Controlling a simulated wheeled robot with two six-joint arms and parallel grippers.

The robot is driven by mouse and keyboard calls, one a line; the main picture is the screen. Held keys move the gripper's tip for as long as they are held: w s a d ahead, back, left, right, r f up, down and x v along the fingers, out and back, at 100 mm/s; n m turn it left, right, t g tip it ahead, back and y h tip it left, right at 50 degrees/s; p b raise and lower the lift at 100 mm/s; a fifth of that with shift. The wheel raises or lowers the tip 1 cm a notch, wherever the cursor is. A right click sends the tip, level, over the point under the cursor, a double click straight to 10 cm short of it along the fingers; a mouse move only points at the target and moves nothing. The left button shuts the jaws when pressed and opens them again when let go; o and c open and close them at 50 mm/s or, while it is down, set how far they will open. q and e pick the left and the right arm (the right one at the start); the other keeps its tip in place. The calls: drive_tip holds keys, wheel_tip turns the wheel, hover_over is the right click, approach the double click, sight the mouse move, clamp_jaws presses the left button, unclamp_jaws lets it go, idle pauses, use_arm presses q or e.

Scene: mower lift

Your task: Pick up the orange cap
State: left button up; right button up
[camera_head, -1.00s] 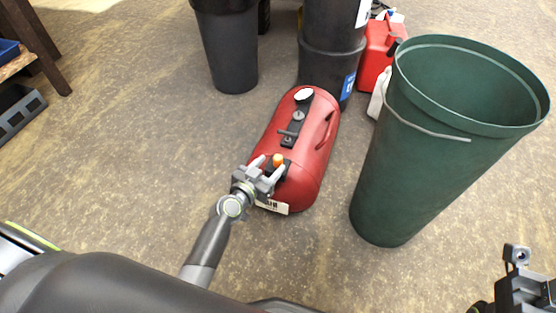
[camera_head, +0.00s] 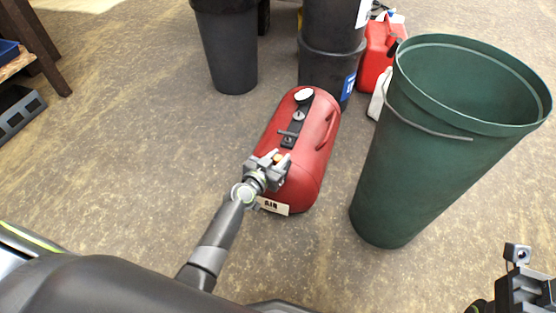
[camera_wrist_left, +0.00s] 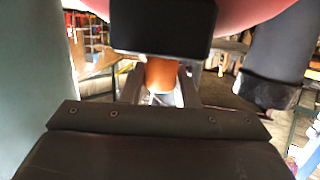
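The orange cap (camera_head: 280,158) sits on the front end of the red air tank (camera_head: 318,164), mostly covered by my left gripper in the head view. My left gripper (camera_head: 279,163) reaches it from the front, one finger on each side. In the left wrist view the orange cap (camera_wrist_left: 162,75) is between the two fingers (camera_wrist_left: 161,88), with no clear gap, just below a black block (camera_wrist_left: 163,27). The gripper looks shut on it. My right gripper (camera_head: 526,285) is partly in view at the bottom right, away from the tank; its finger opening cannot be made out.
A tall green bin (camera_head: 405,170) with a wire handle stands close to the right of the tank. Black bins (camera_head: 230,50) and a red canister (camera_head: 374,58) stand behind. A wooden stand (camera_head: 42,45) is at the far left. The floor left of the tank is clear.

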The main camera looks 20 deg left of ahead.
use_arm(q)
drive_tip(key=shift+c, duration=1.2)
drive_tip(key=shift+r, duration=0.15)
